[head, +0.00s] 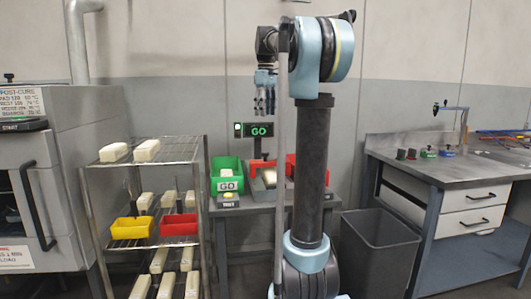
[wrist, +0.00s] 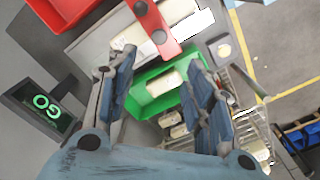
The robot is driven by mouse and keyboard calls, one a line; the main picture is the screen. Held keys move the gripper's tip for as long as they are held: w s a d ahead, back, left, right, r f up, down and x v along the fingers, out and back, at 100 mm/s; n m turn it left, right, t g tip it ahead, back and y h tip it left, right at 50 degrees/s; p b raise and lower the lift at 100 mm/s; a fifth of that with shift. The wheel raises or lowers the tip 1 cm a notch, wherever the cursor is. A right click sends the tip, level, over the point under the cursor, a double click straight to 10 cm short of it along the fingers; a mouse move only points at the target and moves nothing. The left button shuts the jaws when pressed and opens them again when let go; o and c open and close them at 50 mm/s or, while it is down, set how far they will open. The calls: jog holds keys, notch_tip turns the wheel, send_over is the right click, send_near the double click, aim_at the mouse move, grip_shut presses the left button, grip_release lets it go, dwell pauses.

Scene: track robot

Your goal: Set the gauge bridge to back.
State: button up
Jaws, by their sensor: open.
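A red bar with round dark spots (wrist: 152,22) crosses a pale plate with cream blocks at the top of the wrist view; it looks like the gauge bridge, but I cannot tell its setting. In the head view the gauge area (head: 268,178) is small and partly behind my arm, so the bridge is not clear there. My gripper (head: 265,108) hangs fingers down above the small table. In the wrist view my gripper (wrist: 157,66) is open and empty, with its fingers apart over the green bin and short of the red bar.
A lit GO display (head: 259,130) stands behind the table. A green bin (head: 226,164) with a cream block and a red bin (head: 291,161) flank the gauge. A wire rack (head: 190,148) stands left; a grey waste bin (head: 378,245) and workbench (head: 450,170) stand right.

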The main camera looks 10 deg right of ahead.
send_over(270, 164)
jog(key=w+a, duration=0.2)
jog(key=w, duration=0.1)
jog(key=f, duration=1.7)
jog(key=shift+s+d, duration=0.2)
grip_shut()
